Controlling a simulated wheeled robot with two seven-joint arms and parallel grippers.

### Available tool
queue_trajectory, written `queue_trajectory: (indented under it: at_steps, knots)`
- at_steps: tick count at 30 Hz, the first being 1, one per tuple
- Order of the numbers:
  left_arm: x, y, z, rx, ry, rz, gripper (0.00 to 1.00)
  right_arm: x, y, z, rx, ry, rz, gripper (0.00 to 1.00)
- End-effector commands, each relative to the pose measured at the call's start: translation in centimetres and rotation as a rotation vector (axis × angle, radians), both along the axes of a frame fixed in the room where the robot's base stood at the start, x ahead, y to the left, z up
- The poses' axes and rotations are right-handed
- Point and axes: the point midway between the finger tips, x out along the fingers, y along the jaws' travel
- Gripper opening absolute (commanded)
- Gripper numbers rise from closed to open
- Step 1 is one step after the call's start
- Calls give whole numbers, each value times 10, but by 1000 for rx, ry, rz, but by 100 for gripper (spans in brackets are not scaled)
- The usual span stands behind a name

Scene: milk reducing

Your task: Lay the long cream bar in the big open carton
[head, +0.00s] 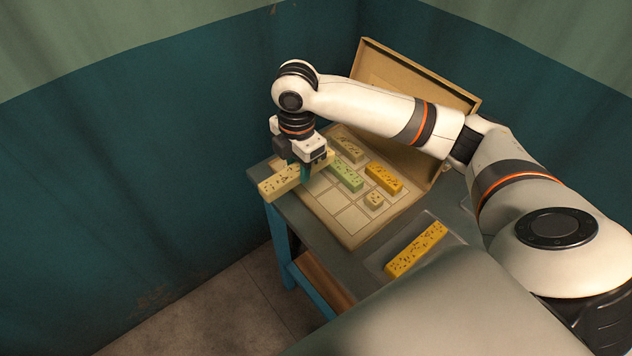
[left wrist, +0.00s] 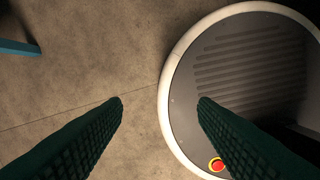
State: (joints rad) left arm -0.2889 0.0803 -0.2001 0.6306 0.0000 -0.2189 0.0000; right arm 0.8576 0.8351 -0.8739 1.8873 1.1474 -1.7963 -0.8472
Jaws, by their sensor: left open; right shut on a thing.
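The long cream bar (head: 280,183) is speckled with dark bits and shows in the head view at the left side of the carton. My right gripper (head: 305,172) is shut on it and holds it over the carton's left edge, its left end sticking out past the table. The big open carton (head: 349,237) lies on the table with its lid (head: 368,62) raised at the back. Its floor is divided into square compartments. My left gripper (left wrist: 160,100) shows in the left wrist view, open and empty above the floor. Whether the bar touches the carton is unclear.
In the carton lie a green bar (head: 346,176), an orange bar (head: 384,177), a pale bar (head: 348,149) and a small cream piece (head: 374,200). A yellow-orange bar (head: 416,249) lies on a tray nearer me. The carton's front compartments are empty.

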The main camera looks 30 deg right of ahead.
Motion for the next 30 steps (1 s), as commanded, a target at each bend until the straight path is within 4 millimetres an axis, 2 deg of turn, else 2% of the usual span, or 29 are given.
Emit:
queue_trajectory:
  at_steps: [9, 21, 25, 30]
  knots:
    - [-14, -1, -3, 0, 22, 1, 53, 24, -26, -9, -15, 2, 540, 3]
    - [-16, -1, -5, 0, 25, 2, 53, 45, -61, -23, -25, 13, 1216, 3]
    - [-16, -1, -5, 0, 25, 1, 53, 50, -70, -27, -25, 16, 1383, 3]
    - [-16, 0, -5, 1, 25, 1, 53, 52, -76, -30, -24, 17, 1509, 3]
